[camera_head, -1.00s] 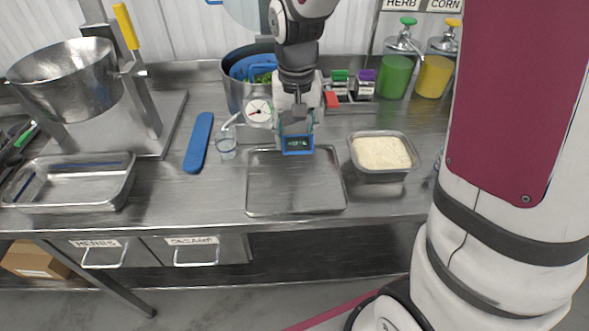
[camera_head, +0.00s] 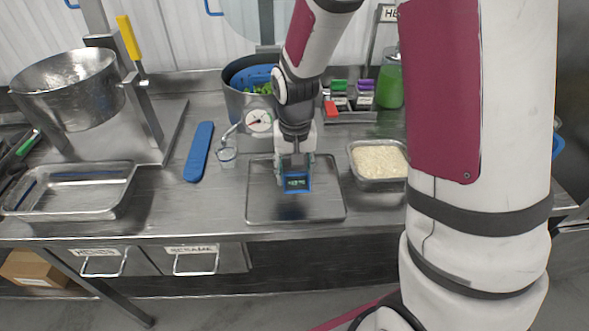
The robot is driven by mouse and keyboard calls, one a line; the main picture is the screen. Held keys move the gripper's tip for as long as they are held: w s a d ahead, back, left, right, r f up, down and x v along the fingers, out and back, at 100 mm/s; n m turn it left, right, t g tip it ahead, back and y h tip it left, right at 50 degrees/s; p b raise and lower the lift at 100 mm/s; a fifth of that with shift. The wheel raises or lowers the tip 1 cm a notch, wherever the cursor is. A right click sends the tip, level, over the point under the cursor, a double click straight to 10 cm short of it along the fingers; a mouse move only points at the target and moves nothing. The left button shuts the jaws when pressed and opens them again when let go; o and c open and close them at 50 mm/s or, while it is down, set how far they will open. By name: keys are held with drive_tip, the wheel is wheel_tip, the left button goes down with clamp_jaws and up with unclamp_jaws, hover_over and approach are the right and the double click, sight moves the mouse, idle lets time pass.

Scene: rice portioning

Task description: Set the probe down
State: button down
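The probe appears as a blue-framed unit with a dark display (camera_head: 297,183) and lit digits. It is at the fingertips of my gripper (camera_head: 295,168), which points down over the flat metal tray (camera_head: 322,207). The gripper looks closed around the top of the probe, with the fingers partly hidden behind it. Whether the probe touches the tray or hangs just above it cannot be told from this view.
A metal pan of rice (camera_head: 379,161) stands right of the tray. An empty metal pan (camera_head: 68,190) is at far left.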

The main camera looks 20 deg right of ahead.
sight(295, 173)
drive_tip(key=c, duration=0.8)
unclamp_jaws()
drive_tip(key=shift+f, duration=0.1)
wheel_tip(295, 173, up, 12)
drive_tip(key=s+r+n+t, duration=0.1)
drive_tip(key=s+r, duration=0.2)
drive_tip(key=s, duration=0.3)
drive_tip(key=s+r+n+t, duration=0.1)
drive_tip(key=s+r, duration=0.3)
drive_tip(key=s, duration=0.2)
drive_tip(key=s+r+n+t, duration=0.1)
drive_tip(key=s+r, duration=0.3)
drive_tip(key=s, duration=0.3)
drive_tip(key=shift+a+t, duration=0.1)
drive_tip(key=shift+t, duration=0.3)
drive_tip(key=shift+o, duration=0.4)
drive_tip(key=shift+s+f+n, duration=0.1)
drive_tip(key=shift+s+n, duration=0.2)
drive_tip(key=shift+s, duration=0.3)
